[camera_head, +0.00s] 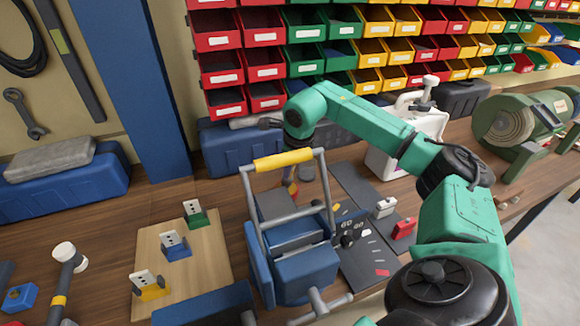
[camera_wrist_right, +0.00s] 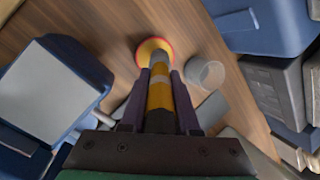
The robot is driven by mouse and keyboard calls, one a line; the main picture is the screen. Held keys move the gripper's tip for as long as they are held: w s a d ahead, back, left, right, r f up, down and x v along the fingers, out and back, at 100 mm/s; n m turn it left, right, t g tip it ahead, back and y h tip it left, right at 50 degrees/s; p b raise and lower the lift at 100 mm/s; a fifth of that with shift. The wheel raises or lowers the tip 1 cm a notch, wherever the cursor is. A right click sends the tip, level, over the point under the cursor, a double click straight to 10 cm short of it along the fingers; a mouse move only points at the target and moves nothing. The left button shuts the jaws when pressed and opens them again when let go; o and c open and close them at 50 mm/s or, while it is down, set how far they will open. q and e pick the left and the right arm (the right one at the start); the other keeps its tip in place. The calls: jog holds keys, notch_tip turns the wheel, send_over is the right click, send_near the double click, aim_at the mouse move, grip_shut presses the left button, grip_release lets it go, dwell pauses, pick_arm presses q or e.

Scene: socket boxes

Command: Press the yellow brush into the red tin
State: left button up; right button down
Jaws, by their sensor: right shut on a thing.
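My right gripper (camera_wrist_right: 161,78) is shut on the yellow brush (camera_wrist_right: 160,95), whose yellow shaft with grey bands lies between the dark fingers and points away from the wrist. The brush's far end overlaps a round red-rimmed shape with a yellow middle, which looks like the red tin (camera_wrist_right: 169,45), on the wooden table. I cannot tell how deep the brush sits in it. In the head view the right gripper (camera_head: 305,171) is partly hidden behind the blue caddy with a yellow handle, near a small red and yellow patch. My left gripper is not in view.
The caddy (camera_head: 305,275) stands in front of the gripper. Blue toolboxes (camera_head: 225,155) line the back. A wooden board (camera_head: 212,255) with colored socket boxes is at left; a dark panel (camera_head: 370,255) is at right.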

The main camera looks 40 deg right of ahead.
jog(key=shift+f+b, duration=0.4)
jog(key=shift+f, duration=0.15)
jog(key=shift+s, duration=0.1)
dwell(1.0)
notch_tip(320, 180, up, 7)
jog(key=p, duration=0.6)
jog(key=shift+r, duration=0.1)
dwell(0.6)
